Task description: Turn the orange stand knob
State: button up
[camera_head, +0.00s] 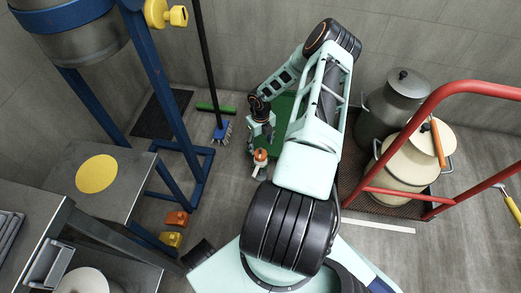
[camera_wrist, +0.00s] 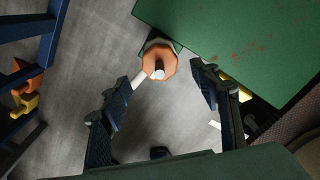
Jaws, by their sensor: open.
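The orange stand knob (camera_wrist: 160,55) is a faceted orange disc with a pale pin at its centre, beside the corner of a green panel (camera_wrist: 235,35). A white bar sticks out from it toward the left finger. In the head view the knob (camera_head: 260,155) shows low beside the green stand (camera_head: 285,112), just below my gripper (camera_head: 260,138). In the wrist view my gripper (camera_wrist: 162,78) is open and empty, with a finger on each side of the knob's near edge. I see a gap at the right finger; contact at the left is unclear.
A blue frame (camera_head: 175,160) and a brush with a blue head (camera_head: 222,130) stand to the left. Metal cans (camera_head: 400,110) and a red rail (camera_head: 440,95) are on the right. Orange and yellow blocks (camera_head: 175,218) lie at the lower left. Grey floor is open around the knob.

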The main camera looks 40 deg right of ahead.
aim_at(261, 153)
notch_tip(261, 153, up, 6)
jog(key=shift+f, duration=0.15)
dwell(0.7)
